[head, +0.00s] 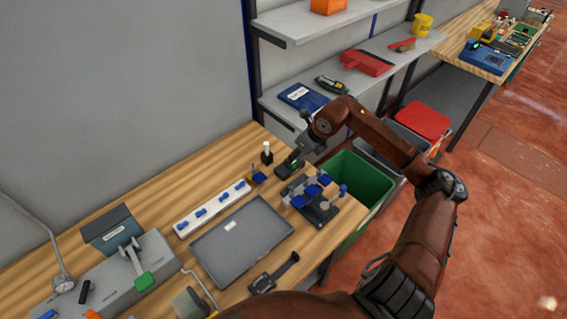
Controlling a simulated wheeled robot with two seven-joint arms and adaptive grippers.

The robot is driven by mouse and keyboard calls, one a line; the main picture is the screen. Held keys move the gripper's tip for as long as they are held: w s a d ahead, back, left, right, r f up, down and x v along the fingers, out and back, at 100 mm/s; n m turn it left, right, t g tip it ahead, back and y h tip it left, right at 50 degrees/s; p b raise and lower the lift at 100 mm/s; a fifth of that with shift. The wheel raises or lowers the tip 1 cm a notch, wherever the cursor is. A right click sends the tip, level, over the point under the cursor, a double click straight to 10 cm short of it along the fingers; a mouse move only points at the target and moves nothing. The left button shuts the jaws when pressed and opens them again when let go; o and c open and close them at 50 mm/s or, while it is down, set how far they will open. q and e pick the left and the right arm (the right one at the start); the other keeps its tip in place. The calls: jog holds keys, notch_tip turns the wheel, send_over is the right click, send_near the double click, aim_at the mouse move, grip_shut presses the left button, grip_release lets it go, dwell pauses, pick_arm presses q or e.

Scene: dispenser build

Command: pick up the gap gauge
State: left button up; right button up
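My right arm comes in from the lower right and bends over the green bin. Its gripper (299,155) points down at the right end of the wooden bench. A small dark object with a green patch (289,165) is right at the fingertips. It may be the gap gauge, but it is too small to be sure. I cannot tell whether the fingers are closed on it or only beside it. My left gripper is not in view.
A dark fixture with blue parts (311,198) stands close to the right gripper. A grey tray (242,243), a white strip with blue pieces (211,208) and a small black-and-white post (267,153) are nearby. The green bin (366,181) stands beside the bench; shelves (345,68) rise behind.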

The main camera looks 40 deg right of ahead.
jog(key=shift+h, duration=0.4)
jog(key=w+f, duration=0.1)
jog(key=f, duration=0.1)
jog(key=w+d+f, duration=0.1)
jog(key=f, duration=0.1)
jog(key=w+f, duration=0.1)
jog(key=shift+d+f, duration=0.3)
jog(key=shift+f, duration=0.1)
jog(key=shift+w+f, duration=0.2)
jog(key=shift+f, duration=0.3)
jog(key=shift+c, duration=0.6)
grip_shut()
jog(key=shift+r, duration=0.1)
